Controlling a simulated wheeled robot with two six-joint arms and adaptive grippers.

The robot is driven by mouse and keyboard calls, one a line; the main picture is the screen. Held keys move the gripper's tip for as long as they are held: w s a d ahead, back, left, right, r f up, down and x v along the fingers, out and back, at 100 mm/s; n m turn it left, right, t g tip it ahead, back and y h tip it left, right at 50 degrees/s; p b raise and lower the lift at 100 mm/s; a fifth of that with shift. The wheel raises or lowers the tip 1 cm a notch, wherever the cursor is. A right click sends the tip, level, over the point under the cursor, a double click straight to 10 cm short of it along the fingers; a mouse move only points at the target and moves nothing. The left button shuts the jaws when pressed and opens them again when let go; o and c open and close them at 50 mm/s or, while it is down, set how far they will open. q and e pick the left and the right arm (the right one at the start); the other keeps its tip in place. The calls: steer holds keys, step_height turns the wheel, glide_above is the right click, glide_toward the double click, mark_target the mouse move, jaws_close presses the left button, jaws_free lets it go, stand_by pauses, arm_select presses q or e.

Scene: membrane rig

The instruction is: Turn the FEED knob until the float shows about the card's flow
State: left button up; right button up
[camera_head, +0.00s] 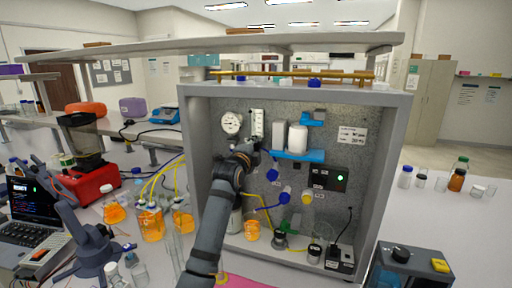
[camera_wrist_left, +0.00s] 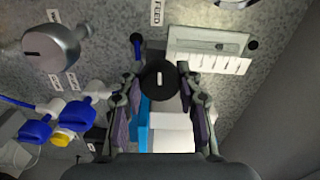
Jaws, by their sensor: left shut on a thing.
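The FEED knob (camera_wrist_left: 158,78) is black and round with a white mark, seen in the left wrist view between the fingers of my left gripper (camera_wrist_left: 160,112). The gripper is shut on it. A FEED label (camera_wrist_left: 157,13) is on the speckled panel. The flow meter (camera_head: 257,123) is a pale upright block above my left gripper (camera_head: 246,152) in the head view; its scale also shows in the left wrist view (camera_wrist_left: 210,62). The float's reading is too small to tell. A white card (camera_head: 352,135) is on the panel at the right; its text is unreadable.
A round gauge (camera_head: 231,123) sits left of the flow meter. White cylinders stand on a blue bracket (camera_head: 298,155) right of my gripper. Blue-handled valves (camera_head: 272,174) and a yellow tube lie below. The grey cabinet wall (camera_head: 197,140) borders the left side.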

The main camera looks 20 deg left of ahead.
arm_select(q)
steer(key=m, duration=0.4)
steer(key=shift+m, duration=0.3)
steer(key=shift+f+m, duration=0.1)
steer(key=shift+m, duration=1.8)
steer(key=o, duration=1.1)
steer(key=s, duration=1.2)
steer(key=shift+a, duration=0.2)
